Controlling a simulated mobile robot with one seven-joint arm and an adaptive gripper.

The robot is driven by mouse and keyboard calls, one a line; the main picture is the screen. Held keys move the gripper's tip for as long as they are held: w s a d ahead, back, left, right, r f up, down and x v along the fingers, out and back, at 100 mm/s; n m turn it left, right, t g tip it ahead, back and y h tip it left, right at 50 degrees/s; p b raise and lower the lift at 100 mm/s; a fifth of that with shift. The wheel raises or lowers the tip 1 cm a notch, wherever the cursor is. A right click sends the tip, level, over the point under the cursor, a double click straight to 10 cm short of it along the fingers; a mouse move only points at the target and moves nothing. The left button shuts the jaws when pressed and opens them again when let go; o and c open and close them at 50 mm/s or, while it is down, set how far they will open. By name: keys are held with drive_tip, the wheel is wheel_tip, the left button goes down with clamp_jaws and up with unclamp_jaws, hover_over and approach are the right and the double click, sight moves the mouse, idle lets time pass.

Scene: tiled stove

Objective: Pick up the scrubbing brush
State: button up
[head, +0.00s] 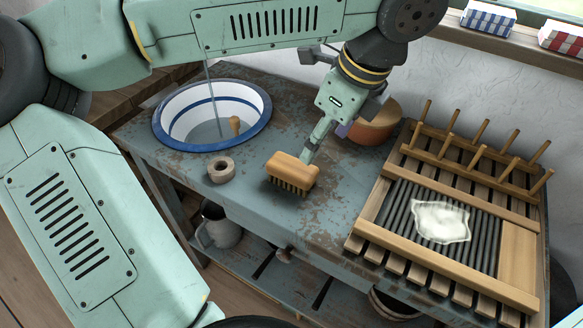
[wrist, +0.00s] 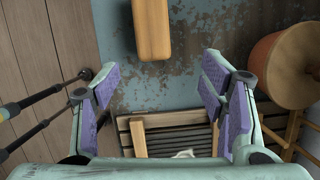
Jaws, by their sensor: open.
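In the wrist view the brush (wrist: 151,28) lies at the top middle, ahead of the fingertips. My gripper (head: 318,142) is just behind the brush in the head view; one finger partly overlaps the brush's far corner there, and I cannot tell whether they touch. In the wrist view my gripper (wrist: 160,77) is open, its purple pads wide apart with nothing between them.
A round wooden-brown pot (head: 376,124) is behind my gripper. A slatted drying rack (head: 519,252) with a washboard and white cloth (head: 440,222) fills the right. Bare tabletop lies in front of the brush.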

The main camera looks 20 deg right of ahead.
sight(293, 165)
drive_tip(key=shift+w+a+f+n+t+y, duration=0.35)
drive_tip(key=shift+w+a+n+y, duration=0.2)
drive_tip(key=shift+w+a, duration=0.3)
drive_tip(key=p+x, duration=0.1)
drive_tip(key=x, duration=0.3)
drive_tip(key=shift+s, duration=0.15)
drive_tip(key=p+x, duration=0.2)
drive_tip(key=x, duration=0.3)
drive_tip(key=shift+f, duration=0.45)
drive_tip(key=shift+f+b, duration=0.25)
drive_tip(key=shift+b, duration=0.55)
drive_tip(key=c, duration=1.3)
drive_tip(key=shift+r+p, duration=0.2)
drive_tip(key=shift+p, duration=0.25)
